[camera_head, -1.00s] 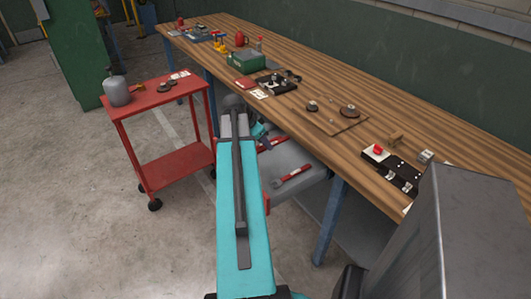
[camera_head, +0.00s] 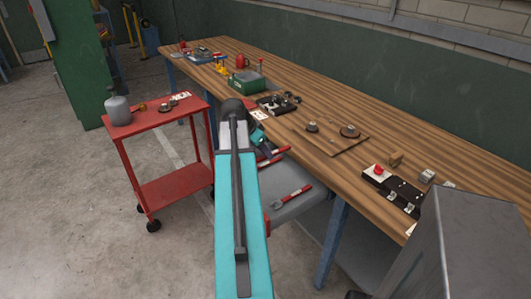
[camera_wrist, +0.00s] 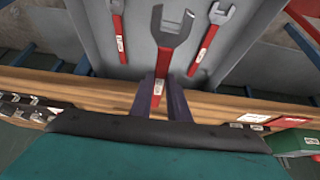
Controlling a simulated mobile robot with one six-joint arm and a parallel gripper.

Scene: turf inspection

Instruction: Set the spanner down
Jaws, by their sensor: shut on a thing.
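My gripper (camera_wrist: 161,92) is shut on a spanner (camera_wrist: 175,28) with a grey open-ended head and a red handle. The handle sits between the dark fingers, and the head points away from them, over a grey surface. Two more red-handled spanners lie on that surface, one to the left (camera_wrist: 118,28) and one to the right (camera_wrist: 210,40). In the head view my gripper (camera_head: 262,140) is beside the bench's near edge, partly hidden by my arm. Below it is the grey tray (camera_head: 310,172), with a red-handled spanner (camera_head: 291,196) on it. I cannot tell the held spanner's height above the tray.
The wooden bench (camera_head: 300,95) runs along the wall, close to my gripper. It bears a brown board (camera_head: 330,147), a green box (camera_head: 247,84) and a black fixture with a red part (camera_head: 378,170). A red cart (camera_head: 160,118) with a grey canister (camera_head: 118,110) stands left.

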